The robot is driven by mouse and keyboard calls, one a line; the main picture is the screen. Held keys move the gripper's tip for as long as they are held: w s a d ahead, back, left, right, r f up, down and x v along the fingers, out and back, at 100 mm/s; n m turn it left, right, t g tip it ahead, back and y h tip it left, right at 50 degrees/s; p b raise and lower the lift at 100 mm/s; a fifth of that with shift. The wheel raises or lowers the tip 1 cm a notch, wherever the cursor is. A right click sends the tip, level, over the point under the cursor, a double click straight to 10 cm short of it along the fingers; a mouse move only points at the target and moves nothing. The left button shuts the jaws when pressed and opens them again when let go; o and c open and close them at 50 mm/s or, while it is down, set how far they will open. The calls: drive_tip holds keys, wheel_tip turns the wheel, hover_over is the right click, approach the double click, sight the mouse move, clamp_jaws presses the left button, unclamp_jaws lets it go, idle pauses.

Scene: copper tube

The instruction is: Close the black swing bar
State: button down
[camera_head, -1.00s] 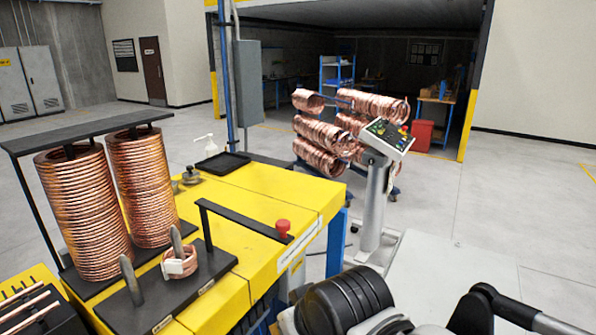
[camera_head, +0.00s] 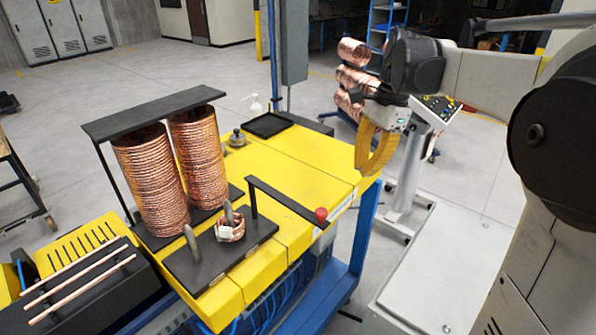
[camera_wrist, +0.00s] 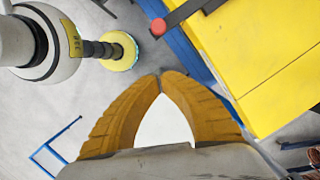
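The black swing bar (camera_head: 285,199) is a thin bar on a short upright post at the yellow bench. It points out over the bench's front edge, with a red knob (camera_head: 321,214) at its free end. The wrist view shows the bar (camera_wrist: 185,13) and its red knob (camera_wrist: 158,27) at the top, ahead of the fingertips. My gripper (camera_head: 365,172) has yellow fingers and hangs to the right of the knob, apart from it. In the wrist view my gripper (camera_wrist: 160,76) has its fingertips together with nothing between them.
Two tall copper coils (camera_head: 150,180) stand under a black frame (camera_head: 152,113) on the left. A small copper ring (camera_head: 230,230) sits on a black plate before the bar's post. A control panel (camera_head: 436,106) stands on a pedestal behind my gripper.

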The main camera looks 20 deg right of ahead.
drive_tip(key=a+f+p, duration=0.2)
drive_tip(key=a+f, duration=0.3)
drive_tip(key=f, duration=0.5)
drive_tip(key=shift+a, duration=0.35)
drive_tip(key=shift+w+f, duration=0.1)
drive_tip(key=shift+a+m, duration=0.15)
drive_tip(key=shift+m, duration=0.15)
